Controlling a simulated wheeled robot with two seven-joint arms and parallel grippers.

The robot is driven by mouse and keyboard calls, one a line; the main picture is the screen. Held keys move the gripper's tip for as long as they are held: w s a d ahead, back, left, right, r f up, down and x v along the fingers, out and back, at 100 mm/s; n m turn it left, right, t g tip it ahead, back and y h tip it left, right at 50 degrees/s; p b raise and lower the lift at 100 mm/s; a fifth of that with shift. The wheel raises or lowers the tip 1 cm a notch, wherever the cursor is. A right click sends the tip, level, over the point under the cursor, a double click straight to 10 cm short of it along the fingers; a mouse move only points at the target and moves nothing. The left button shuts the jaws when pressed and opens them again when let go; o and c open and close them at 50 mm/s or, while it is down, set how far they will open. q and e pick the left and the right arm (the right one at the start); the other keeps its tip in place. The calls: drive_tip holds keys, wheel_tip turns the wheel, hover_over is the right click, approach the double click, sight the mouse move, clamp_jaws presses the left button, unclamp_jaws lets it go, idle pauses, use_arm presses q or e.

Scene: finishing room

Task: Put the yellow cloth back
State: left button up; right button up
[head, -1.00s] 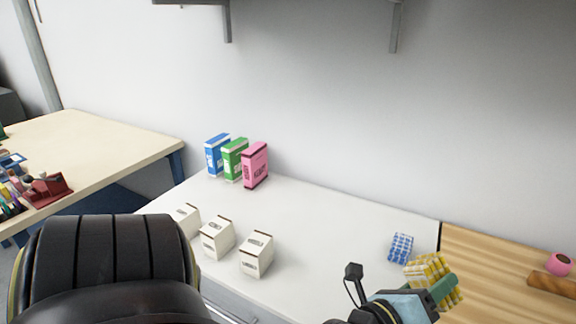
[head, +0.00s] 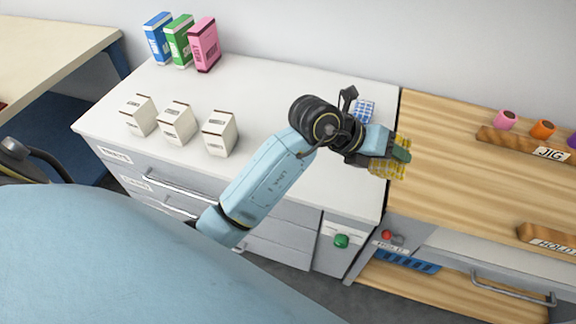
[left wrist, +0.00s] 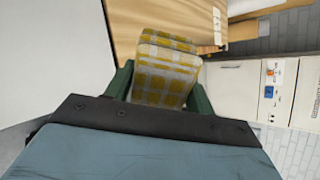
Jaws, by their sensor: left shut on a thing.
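The yellow checked cloth (left wrist: 165,75) is folded and sits between the green fingers of my left gripper (left wrist: 160,90) in the left wrist view. In the head view my left gripper (head: 397,156) is shut on the yellow cloth (head: 384,167), above the seam between the white counter and the wooden bench. A blue checked cloth (head: 365,110) lies on the white counter (head: 270,90), just behind my gripper and partly hidden by it. My right gripper is not in view.
Three white boxes (head: 176,122) stand on the counter, with blue, green and pink boxes (head: 204,45) behind. The wooden bench (head: 450,125) at right holds a JIG rack (head: 520,143) with coloured pieces. Drawers (head: 180,190) front the counter.

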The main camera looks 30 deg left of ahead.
sight(376, 160)
use_arm(q)
drive_tip(key=f+m+g, duration=0.1)
drive_tip(key=a+f+g+y, duration=0.1)
drive_tip(key=f+g, duration=0.1)
drive_tip(key=shift+w+a+m, duration=0.15)
drive_tip(key=shift+w+m, duration=0.05)
drive_tip(key=shift+m, duration=0.2)
drive_tip(key=a+f+g+y+b, duration=0.3)
drive_tip(key=a+y, duration=0.4)
drive_tip(key=a, duration=1.4)
drive_tip(key=shift+g, duration=0.6)
drive_tip(key=f, duration=0.5)
drive_tip(key=shift+s+a+f, duration=0.15)
drive_tip(key=shift+s, duration=0.25)
wheel_tip(376, 160, down, 4)
drive_tip(key=shift+f, duration=0.15)
drive_tip(key=o, duration=0.9)
wheel_tip(376, 160, up, 12)
drive_tip(key=shift+r+p, duration=0.1)
drive_tip(key=shift+p, duration=0.45)
